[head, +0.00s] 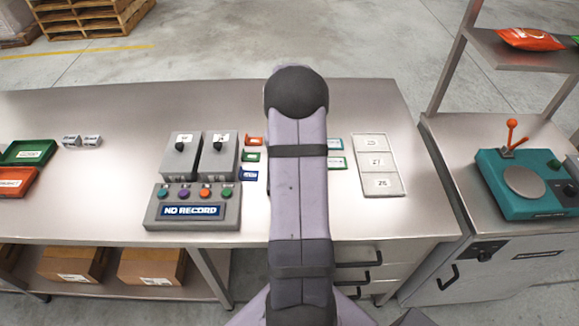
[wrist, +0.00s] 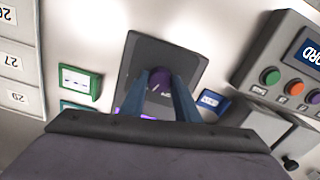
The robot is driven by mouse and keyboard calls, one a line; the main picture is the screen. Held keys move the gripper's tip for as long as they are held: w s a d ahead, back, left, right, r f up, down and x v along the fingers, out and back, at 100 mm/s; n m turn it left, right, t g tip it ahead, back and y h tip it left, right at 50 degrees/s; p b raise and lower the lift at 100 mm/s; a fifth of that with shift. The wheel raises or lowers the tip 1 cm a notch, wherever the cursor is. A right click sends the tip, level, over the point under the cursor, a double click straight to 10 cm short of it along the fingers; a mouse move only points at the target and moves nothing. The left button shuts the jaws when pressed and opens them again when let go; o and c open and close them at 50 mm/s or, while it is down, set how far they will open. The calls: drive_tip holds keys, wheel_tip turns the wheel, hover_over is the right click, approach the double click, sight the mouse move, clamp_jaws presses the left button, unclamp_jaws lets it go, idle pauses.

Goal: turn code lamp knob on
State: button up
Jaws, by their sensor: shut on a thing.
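A dark grey box (wrist: 186,62) with a purple knob (wrist: 157,81) on its face shows in the wrist view. My gripper (wrist: 160,88) has its two blue fingers on either side of the knob and is shut on it. A bright purple patch (wrist: 150,117) shows on the box between the fingers, partly hidden by my gripper. The knob's markings are mostly covered, so its setting cannot be read. In the head view my arm covers this box and the gripper.
Two grey boxes with black knobs (head: 181,152) (head: 218,154) and a NO RECORD panel (head: 194,208) with coloured buttons stand left of my arm. Small coloured holders flank the arm. A numbered tray (head: 362,165) lies right. The bench's right front is clear.

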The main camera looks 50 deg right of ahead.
drive_tip(key=shift+r+m, duration=0.1)
drive_tip(key=shift+m, duration=1.2)
drive_tip(key=shift+w, duration=0.1)
drive_tip(key=o, duration=1)
drive_tip(key=shift+o, duration=0.2)
drive_tip(key=shift+r+b, duration=1.05)
drive_tip(key=shift+r, duration=2.6)
